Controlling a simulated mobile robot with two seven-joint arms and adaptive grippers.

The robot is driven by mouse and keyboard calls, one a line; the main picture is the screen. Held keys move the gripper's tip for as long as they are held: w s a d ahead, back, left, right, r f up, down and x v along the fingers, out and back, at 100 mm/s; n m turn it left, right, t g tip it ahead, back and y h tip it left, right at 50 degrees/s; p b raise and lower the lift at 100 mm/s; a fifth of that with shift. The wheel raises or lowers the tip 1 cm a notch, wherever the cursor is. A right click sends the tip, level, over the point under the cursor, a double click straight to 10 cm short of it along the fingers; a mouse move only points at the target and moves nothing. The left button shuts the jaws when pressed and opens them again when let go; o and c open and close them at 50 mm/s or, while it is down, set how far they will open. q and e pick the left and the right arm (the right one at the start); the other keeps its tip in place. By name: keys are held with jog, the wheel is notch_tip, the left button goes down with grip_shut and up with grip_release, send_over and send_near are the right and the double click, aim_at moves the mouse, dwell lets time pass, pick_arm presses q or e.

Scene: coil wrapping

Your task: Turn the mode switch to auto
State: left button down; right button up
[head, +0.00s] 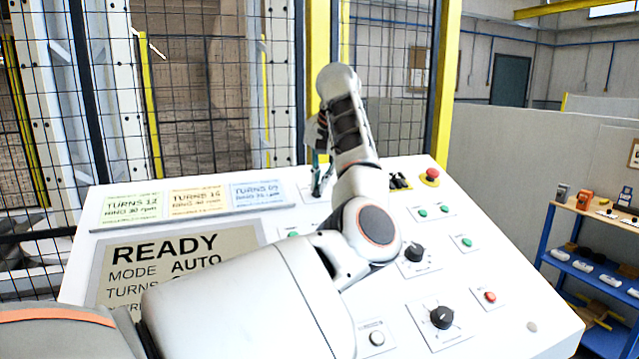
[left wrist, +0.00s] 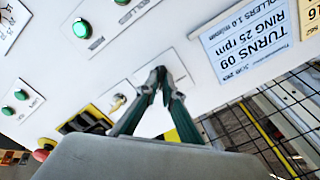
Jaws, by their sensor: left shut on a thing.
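The sloped white control panel (head: 500,318) fills the middle of the head view. Its screen (head: 190,262) reads READY and MODE AUTO. My left gripper (head: 317,188) is at the panel's upper edge, right of the job cards. In the left wrist view my left gripper (left wrist: 160,76) has its dark green fingertips together over a white plate (left wrist: 148,122). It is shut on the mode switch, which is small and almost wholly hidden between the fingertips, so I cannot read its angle. My right gripper is in neither view.
Job cards (head: 200,202) lie left of the gripper. Black knobs (head: 441,317), green buttons and a red emergency stop (head: 430,176) are on the panel's right. A mesh fence (head: 390,110) stands behind it. A blue-framed shelf (head: 598,262) stands at the right.

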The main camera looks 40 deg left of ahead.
pick_arm(q)
jog(key=c, duration=2.2)
grip_release()
jog(key=shift+r, duration=0.1)
jog(key=v, duration=1.2)
jog(key=shift+s, duration=0.1)
